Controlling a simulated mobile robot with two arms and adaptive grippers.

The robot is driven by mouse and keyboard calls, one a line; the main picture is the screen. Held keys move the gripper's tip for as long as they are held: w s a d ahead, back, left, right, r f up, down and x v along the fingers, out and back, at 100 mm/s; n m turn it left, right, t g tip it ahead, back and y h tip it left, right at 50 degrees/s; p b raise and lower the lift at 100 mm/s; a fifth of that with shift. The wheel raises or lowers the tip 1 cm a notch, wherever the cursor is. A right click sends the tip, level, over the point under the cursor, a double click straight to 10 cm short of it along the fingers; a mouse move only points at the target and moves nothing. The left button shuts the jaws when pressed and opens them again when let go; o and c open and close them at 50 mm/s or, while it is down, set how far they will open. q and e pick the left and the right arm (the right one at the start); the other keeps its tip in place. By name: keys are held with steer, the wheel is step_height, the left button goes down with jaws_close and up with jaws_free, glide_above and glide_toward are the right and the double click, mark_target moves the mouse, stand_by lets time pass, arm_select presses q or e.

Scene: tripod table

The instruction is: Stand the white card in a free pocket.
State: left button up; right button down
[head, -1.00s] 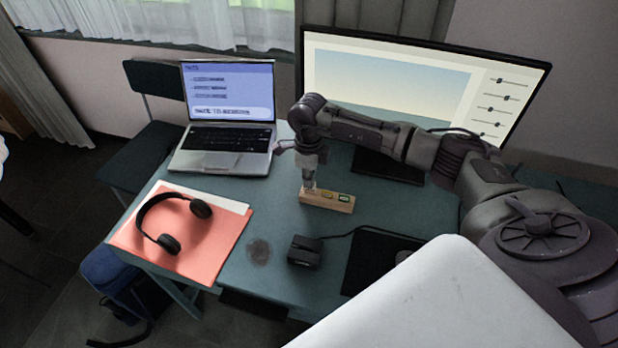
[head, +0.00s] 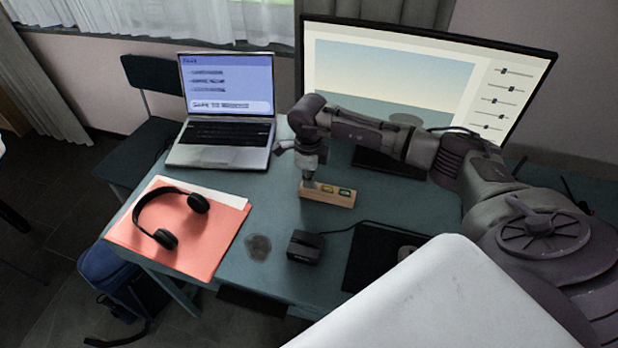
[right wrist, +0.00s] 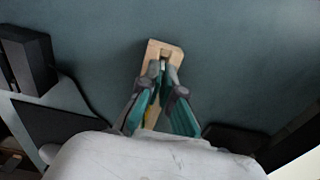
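The wooden holder (head: 322,199) lies on the teal table, with a yellow piece and a green piece in its pockets toward the right. It also shows under the fingers in the right wrist view (right wrist: 152,47). My right gripper (head: 308,184) points down at the holder's left end. In the right wrist view its fingertips (right wrist: 164,72) are close together over the holder, with a narrow pale patch between them. I cannot tell whether that patch is the white card; the card does not show clearly in either view. My left gripper is out of view.
A black box (head: 305,246) with a cable stands in front of the holder. A coral folder (head: 215,235) with headphones (head: 165,238) lies left, a laptop (head: 222,145) behind it. A monitor (head: 400,75) stands at the back. A dark mat (head: 370,262) lies front right.

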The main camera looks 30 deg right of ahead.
steer(key=c, duration=1.2)
jaws_free()
steer(key=shift+c, duration=0.2)
steer(key=shift+r, duration=0.1)
step_height(320, 180, up, 12)
steer(key=shift+f, duration=0.2)
